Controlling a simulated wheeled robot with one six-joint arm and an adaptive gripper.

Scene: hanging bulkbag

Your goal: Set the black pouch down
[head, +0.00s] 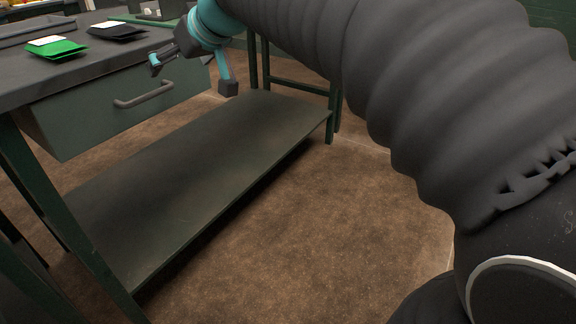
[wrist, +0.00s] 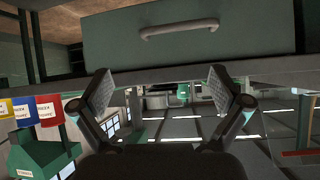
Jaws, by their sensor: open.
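The black pouch (head: 118,31), with a white label, lies flat on the dark workbench top (head: 50,76) in the head view. Nothing holds it. My gripper (head: 192,76) is in front of the bench edge, to the right of the pouch and apart from it. Its two fingers are spread wide, with nothing between them. The wrist view also shows my gripper (wrist: 160,82) open and empty, facing the bench edge and drawer. I cannot make out the pouch in the wrist view.
A green pouch (head: 57,47) lies left of the black one. A grey tray (head: 36,30) sits behind them. The bench has a drawer with a handle (head: 143,95) and a lower shelf (head: 190,165). My arm covers the right side. Brown floor (head: 320,220) is clear in front.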

